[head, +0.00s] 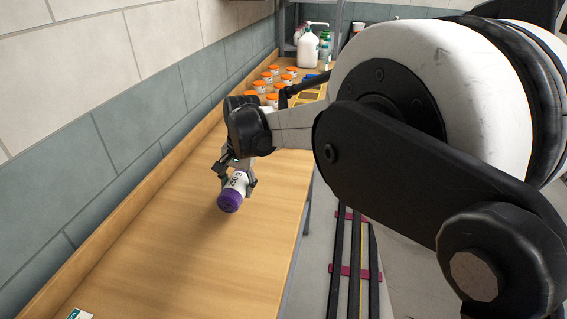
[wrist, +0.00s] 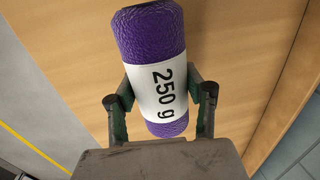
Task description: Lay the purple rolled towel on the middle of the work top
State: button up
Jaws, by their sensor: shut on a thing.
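The purple rolled towel (head: 230,199) has a white band, which reads "250 g" in the wrist view (wrist: 152,37). My gripper (head: 236,178) is shut on it around the band, with one finger on each side in the wrist view (wrist: 160,95). The towel is over the wooden work top (head: 165,260), with bare wood around it. I cannot tell from these views whether it touches the surface. The far end of the work top is partly hidden by my arm.
Several orange-lidded jars (head: 272,99) stand at the far end, near a yellow tray (head: 306,96). A white pump bottle (head: 308,50) stands behind them. A small white and green item (head: 80,314) lies at the near edge. A tiled wall (head: 150,100) bounds the left side.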

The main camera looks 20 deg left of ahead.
aim_at(242, 176)
jog(key=shift+w+a+f, duration=0.25)
jog(key=shift+w+f, duration=0.3)
jog(key=shift+w, duration=0.2)
jog(key=shift+f, duration=1.9)
jog(key=shift+f, duration=0.1)
jog(key=o, duration=1.2)
jog(key=r, duration=0.4)
jog(key=d+r, duration=0.1)
jog(key=r, duration=0.3)
jog(key=d+r, duration=0.1)
jog(key=r, duration=0.3)
jog(key=shift+w, duration=0.2)
